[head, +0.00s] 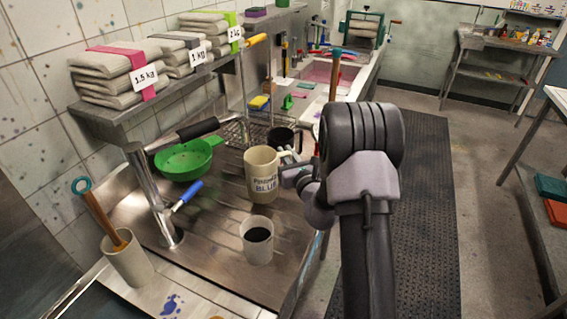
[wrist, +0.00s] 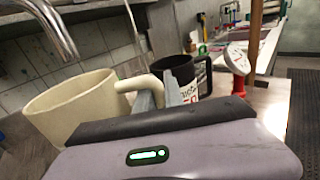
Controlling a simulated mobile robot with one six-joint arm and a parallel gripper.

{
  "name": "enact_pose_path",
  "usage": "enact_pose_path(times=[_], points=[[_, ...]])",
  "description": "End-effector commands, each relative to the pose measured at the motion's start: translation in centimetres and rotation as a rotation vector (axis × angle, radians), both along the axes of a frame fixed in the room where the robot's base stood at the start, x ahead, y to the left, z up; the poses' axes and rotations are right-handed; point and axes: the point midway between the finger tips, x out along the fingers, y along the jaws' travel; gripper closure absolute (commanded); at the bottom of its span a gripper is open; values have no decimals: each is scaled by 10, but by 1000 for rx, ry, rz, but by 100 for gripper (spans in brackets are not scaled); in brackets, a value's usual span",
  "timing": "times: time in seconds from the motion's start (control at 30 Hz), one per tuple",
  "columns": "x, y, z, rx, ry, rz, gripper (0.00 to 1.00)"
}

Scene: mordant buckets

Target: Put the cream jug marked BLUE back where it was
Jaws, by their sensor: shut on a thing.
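The cream jug (head: 262,173) with blue lettering that ends in BLUE is over the steel drainboard in the head view. It is upright, and I cannot tell whether its base touches the steel. My gripper (head: 296,172) is at the jug's right side and is shut on its handle. In the wrist view the jug (wrist: 75,108) fills the left side, with its handle (wrist: 143,84) at the gripper fingers (wrist: 158,92). The lower part of the jug is hidden there by my gripper body.
A white cup with dark liquid (head: 257,241) stands in front of the jug. A black mug (head: 285,139) stands behind it, also in the wrist view (wrist: 183,75). A green strainer (head: 187,158), a blue-handled brush (head: 187,195) and a steel tap (head: 153,195) are to the left.

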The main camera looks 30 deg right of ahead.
Motion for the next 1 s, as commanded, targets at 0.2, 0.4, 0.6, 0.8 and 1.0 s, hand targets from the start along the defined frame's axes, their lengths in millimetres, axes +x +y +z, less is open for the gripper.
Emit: enact_pose_path(times=[0.2,0.4,0.6,0.8,1.0], points=[[14,2,-4,2,-2,0,100],[12,1,-35,1,-1,-1,100],[12,1,-35,1,-2,0,100],[12,2,-40,0,0,0,86],[12,2,-39,0,0,0,66]])
